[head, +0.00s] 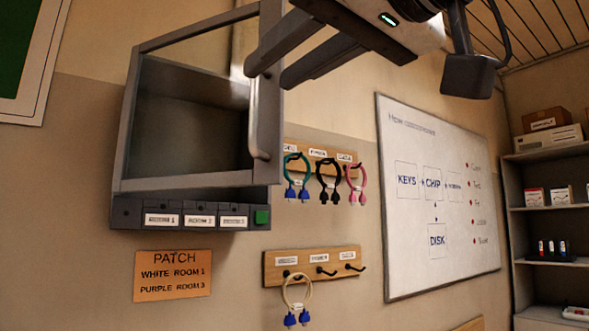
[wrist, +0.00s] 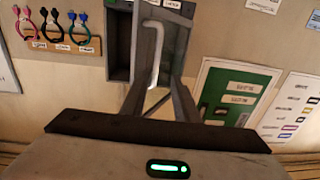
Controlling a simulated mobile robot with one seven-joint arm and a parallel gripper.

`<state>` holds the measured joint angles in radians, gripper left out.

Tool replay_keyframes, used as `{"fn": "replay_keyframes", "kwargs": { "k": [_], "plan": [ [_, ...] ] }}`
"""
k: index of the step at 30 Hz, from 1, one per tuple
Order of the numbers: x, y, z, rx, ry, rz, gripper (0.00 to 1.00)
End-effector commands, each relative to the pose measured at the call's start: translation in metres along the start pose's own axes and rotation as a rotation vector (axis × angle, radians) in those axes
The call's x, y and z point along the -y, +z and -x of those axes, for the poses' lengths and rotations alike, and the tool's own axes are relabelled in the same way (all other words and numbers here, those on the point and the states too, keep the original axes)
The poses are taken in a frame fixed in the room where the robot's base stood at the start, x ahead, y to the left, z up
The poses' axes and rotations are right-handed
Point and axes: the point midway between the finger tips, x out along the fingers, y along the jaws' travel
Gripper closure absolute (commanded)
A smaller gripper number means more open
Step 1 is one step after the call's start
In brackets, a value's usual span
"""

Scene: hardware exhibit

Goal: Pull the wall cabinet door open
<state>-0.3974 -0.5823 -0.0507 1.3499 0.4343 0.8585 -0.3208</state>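The grey wall cabinet (head: 125,130) hangs at the left in the head view, with a framed, see-through door. The door's vertical bar handle (head: 258,125) is on its right side. It also shows in the wrist view as a pale bar (wrist: 154,50). My gripper (head: 268,76) is open, its two fingers apart at the upper right of the door, near the handle's top. In the wrist view the gripper (wrist: 158,84) has the handle in line with the gap between its fingers. I see no grip on it, and contact cannot be told.
Labelled slots and a green button (head: 262,217) sit under the cabinet. Hook rails (head: 320,158) with coloured cables hang to its right, and an orange note (head: 172,276) is below. A whiteboard (head: 440,200) and shelves (head: 552,208) stand farther right.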

Motion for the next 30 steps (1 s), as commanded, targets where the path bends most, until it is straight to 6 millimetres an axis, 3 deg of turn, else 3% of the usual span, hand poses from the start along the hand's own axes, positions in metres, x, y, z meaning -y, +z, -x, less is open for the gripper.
{"fn": "replay_keyframes", "kwargs": {
  "k": [7,15,27,30],
  "plan": [
    [0.001,-0.001,0.063,-0.004,-0.002,0.0,0.72],
    [0.001,-0.001,0.103,-0.002,-0.002,0.0,0.72],
    [0.001,0.0,0.111,0.0,-0.002,0.0,0.72],
    [0.0,0.002,0.106,0.011,-0.006,-0.012,0.89]
  ]
}}
